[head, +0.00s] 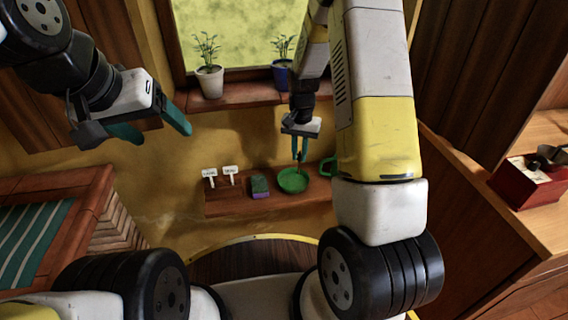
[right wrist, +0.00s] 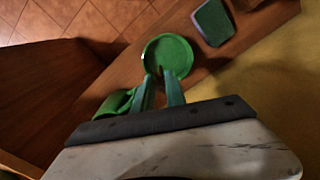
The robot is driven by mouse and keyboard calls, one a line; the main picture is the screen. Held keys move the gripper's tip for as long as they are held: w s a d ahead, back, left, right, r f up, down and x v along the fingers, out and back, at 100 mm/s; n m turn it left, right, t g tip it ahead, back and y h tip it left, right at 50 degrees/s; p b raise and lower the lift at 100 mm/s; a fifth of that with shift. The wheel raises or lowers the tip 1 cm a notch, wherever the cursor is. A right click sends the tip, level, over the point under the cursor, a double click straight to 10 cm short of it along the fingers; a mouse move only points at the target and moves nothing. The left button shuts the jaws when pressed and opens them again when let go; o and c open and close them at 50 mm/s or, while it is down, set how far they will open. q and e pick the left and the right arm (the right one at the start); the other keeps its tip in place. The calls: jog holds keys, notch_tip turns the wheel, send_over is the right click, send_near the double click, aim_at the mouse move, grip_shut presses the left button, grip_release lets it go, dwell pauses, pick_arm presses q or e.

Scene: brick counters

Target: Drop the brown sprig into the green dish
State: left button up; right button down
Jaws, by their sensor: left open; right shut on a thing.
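The green dish (head: 291,183) stands on a wooden shelf (head: 225,204) against the yellow wall, and it also shows in the right wrist view (right wrist: 167,48). My right gripper (head: 300,158) points down just above the dish and is shut on the brown sprig. Only a thin dark bit of the sprig (right wrist: 162,73) shows between the fingertips (right wrist: 160,80) in the right wrist view, over the dish's near part. I cannot tell whether the sprig touches the dish. My left gripper (head: 156,130) is open and empty, high at the left, away from the shelf.
A green mug (head: 327,167) stands right of the dish. Potted plants (head: 210,82) stand on the window sill above. A red box (head: 528,182) sits on the right counter.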

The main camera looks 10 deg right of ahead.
aim_at(299, 159)
jog(key=shift+f, duration=1.75)
jog(key=c, duration=1.3)
grip_release()
jog(key=shift+r, duration=3.9)
